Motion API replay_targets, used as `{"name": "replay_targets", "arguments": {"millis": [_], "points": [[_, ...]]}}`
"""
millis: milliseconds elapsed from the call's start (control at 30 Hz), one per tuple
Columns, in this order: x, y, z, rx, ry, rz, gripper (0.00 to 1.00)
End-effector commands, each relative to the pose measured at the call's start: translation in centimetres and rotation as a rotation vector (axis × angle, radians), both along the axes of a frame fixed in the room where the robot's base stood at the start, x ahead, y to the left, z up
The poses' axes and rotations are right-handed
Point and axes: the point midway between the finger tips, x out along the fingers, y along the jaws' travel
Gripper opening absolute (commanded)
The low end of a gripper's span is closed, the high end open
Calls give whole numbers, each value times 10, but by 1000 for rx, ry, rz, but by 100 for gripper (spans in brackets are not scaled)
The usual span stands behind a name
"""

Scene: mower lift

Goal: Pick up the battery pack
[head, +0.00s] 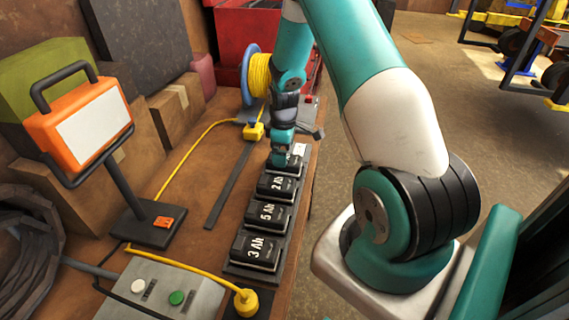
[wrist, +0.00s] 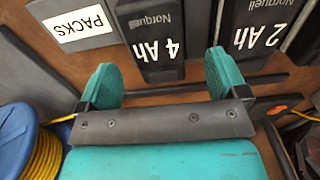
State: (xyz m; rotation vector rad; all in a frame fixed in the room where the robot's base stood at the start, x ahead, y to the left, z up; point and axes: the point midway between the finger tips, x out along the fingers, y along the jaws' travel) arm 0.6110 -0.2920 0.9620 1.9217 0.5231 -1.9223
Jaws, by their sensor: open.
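Several black battery packs lie in a row on a dark rack (head: 246,275) on the bench. In the head view I read the 3 Ah pack (head: 256,250), the 5 Ah pack (head: 267,215) and the 2 Ah pack (head: 277,186). My gripper (head: 282,160) is over the far end of the row and partly hides the pack there. In the wrist view my gripper (wrist: 162,76) is open and empty. The 4 Ah pack (wrist: 156,22) appears ahead of the gap between its fingers, and the 2 Ah pack (wrist: 253,20) is to the right.
A white PACKS label (wrist: 78,26) lies beside the 4 Ah pack. A blue reel with yellow cable (head: 258,75) stands behind my gripper. An orange work lamp (head: 80,122) and a grey button box (head: 160,288) are on the left. A dark strip (head: 230,185) lies beside the rack.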

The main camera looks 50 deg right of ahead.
Motion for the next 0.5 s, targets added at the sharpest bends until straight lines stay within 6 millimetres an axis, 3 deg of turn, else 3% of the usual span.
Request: {"name": "replay_targets", "arguments": {"millis": [500], "points": [[0,-3,-51,1,1,0,92]]}}
